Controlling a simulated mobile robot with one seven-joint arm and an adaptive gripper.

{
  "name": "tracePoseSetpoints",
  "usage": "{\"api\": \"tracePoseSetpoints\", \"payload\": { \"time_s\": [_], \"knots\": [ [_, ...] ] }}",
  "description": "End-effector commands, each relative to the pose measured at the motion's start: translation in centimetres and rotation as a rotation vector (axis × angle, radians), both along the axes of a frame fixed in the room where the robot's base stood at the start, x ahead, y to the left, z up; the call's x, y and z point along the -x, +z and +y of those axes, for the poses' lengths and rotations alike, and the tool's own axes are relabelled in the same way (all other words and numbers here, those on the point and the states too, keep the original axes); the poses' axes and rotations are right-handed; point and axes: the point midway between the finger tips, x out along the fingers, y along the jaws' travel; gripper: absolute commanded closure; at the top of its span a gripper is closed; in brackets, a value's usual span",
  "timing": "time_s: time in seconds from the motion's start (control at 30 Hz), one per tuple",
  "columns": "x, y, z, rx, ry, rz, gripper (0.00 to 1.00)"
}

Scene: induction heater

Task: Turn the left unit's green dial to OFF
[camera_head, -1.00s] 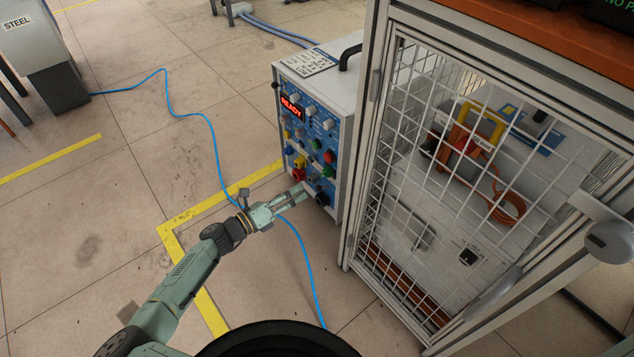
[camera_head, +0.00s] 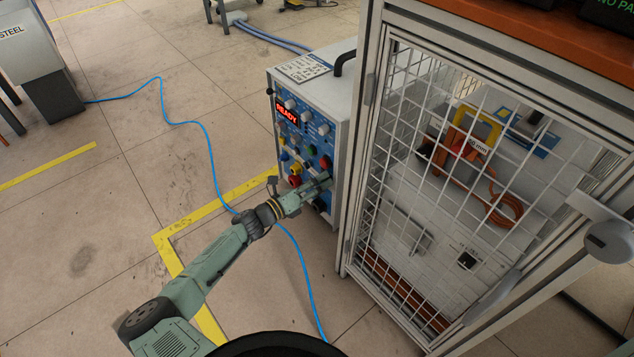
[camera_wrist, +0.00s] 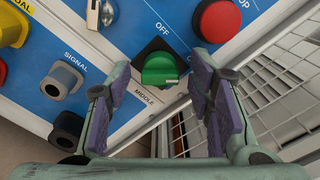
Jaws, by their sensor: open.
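The green dial (camera_wrist: 159,69) sits on a black square base on the blue panel in the wrist view. The words OFF and MIDDLE are printed near it, OFF above and MIDDLE below. My gripper (camera_wrist: 157,92) is open, one purple-padded finger on each side of the dial; I cannot tell whether either touches it. In the head view my gripper (camera_head: 324,182) is at the lower right of the white unit's control panel (camera_head: 299,140), and it hides the dial there.
A red button (camera_wrist: 216,20) is just above right of the dial. A wire-mesh cage (camera_head: 398,150) stands close on the right. A blue cable (camera_head: 210,150) crosses the floor.

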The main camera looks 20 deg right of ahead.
Motion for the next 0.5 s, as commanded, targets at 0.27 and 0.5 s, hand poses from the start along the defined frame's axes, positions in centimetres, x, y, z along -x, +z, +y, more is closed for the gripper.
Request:
{"api": "tracePoseSetpoints", "payload": {
  "time_s": [0.27,0.5],
  "knots": [
    [0.02,0.01,0.03,0.000,0.000,0.000,0.69],
    [0.02,0.01,0.03,0.000,0.000,0.000,0.85]
  ]
}}
